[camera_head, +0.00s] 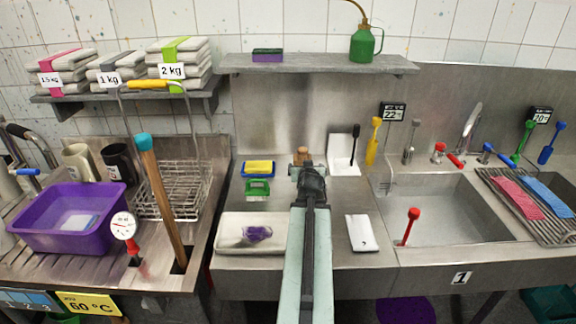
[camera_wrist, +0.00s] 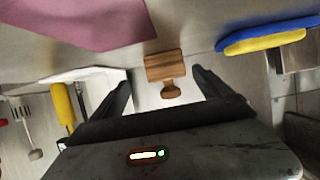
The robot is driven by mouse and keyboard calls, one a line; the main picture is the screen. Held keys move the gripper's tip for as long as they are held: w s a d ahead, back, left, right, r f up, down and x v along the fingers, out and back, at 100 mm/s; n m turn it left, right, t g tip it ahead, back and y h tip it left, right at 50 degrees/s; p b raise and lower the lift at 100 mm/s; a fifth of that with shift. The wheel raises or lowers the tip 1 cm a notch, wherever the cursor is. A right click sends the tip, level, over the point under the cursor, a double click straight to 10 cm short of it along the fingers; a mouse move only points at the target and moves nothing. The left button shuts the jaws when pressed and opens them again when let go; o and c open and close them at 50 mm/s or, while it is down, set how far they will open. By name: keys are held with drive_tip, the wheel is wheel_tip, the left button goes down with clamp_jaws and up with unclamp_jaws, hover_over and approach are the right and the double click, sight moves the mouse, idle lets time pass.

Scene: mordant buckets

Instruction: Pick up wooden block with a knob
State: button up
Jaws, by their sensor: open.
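The wooden block with a knob (camera_wrist: 166,66) shows in the wrist view as a brown, grained block with a rounded knob (camera_wrist: 171,92) pointing down the picture. In the head view the wooden block (camera_head: 302,154) is on the steel counter near the back wall, partly hidden behind my gripper. My gripper (camera_head: 311,172) is over the middle of the counter. In the wrist view my gripper (camera_wrist: 161,72) is open, with one dark finger on each side of the block's line and nothing held between them. I cannot tell the exact distance to the block.
A blue-and-yellow sponge (camera_head: 258,168) and a green item (camera_head: 257,187) lie to the left. A white stand (camera_head: 344,152) and a yellow-handled tool (camera_head: 373,142) stand to the right, by the sink (camera_head: 450,215).

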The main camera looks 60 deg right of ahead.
sight(303, 150)
drive_tip(key=b+x, duration=0.1)
drive_tip(key=x, duration=0.1)
drive_tip(key=shift+w+d+f, duration=0.1)
drive_tip(key=shift+w+d, duration=0.05)
drive_tip(key=shift+w, duration=0.4)
drive_tip(key=b+x, duration=0.1)
drive_tip(key=x, duration=0.4)
drive_tip(key=shift+w+b, duration=0.2)
drive_tip(key=shift+b, duration=0.2)
drive_tip(key=shift+s, duration=0.1)
drive_tip(key=c, duration=1.6)
wheel_tip(303, 150, up, 11)
drive_tip(key=p, duration=1)
drive_tip(key=shift+s+f, duration=0.1)
drive_tip(key=shift+f, duration=0.15)
